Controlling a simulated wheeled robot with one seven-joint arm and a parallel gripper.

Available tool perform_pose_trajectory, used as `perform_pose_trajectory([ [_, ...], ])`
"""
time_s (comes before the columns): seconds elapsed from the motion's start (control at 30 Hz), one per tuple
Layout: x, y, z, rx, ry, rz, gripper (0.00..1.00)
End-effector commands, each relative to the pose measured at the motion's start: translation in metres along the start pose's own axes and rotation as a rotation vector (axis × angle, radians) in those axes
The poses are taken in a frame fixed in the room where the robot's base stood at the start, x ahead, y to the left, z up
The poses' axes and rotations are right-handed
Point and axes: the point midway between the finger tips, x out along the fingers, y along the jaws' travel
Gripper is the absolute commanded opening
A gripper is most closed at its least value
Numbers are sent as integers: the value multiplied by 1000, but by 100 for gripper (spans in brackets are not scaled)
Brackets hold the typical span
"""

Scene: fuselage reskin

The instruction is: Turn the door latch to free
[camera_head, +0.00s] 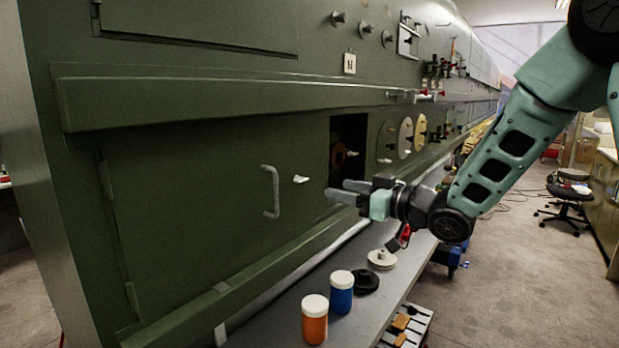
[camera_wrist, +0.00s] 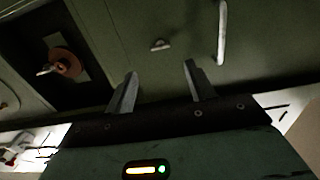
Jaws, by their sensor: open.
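The green door (camera_head: 228,208) is set in the fuselage side and looks closed. It carries a pale U-shaped handle (camera_head: 271,191), and a small light latch (camera_head: 300,179) sits just right of the handle. In the wrist view the latch (camera_wrist: 160,45) is ahead of the fingers, with the handle (camera_wrist: 222,32) to its right. My gripper (camera_head: 338,190) is to the right of the latch, apart from it. In the wrist view my gripper (camera_wrist: 160,88) has its two fingers spread with nothing between them. Contact with the door panel is not seen.
A dark recess with a reddish-brown knob (camera_head: 341,155) lies right of the door. Below, a grey shelf (camera_head: 285,330) holds an orange jar (camera_head: 314,322), a blue jar (camera_head: 342,294), a black disc (camera_head: 365,281) and a pale disc (camera_head: 382,259). Floor at right is mostly open, with a stool (camera_head: 568,192).

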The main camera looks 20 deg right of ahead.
Motion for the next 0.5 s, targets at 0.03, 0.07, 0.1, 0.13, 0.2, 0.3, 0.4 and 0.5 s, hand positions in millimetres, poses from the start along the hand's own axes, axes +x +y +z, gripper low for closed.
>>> perform_pose_trajectory([
  [0.03, 12, -2, -2, 3, 1, -5, 55],
  [0.07, 18, -1, -2, 3, 0, -4, 55],
  [0.1, 27, -1, -2, 2, 0, -3, 55],
  [0.13, 33, -1, -2, 3, 0, -4, 55],
  [0.2, 47, -2, -2, 3, 0, -3, 55],
  [0.3, 65, -1, -2, 3, 0, -3, 55],
  [0.4, 80, -1, -2, 1, 0, -1, 55],
  [0.5, 89, -1, -1, 2, 0, -1, 55],
])
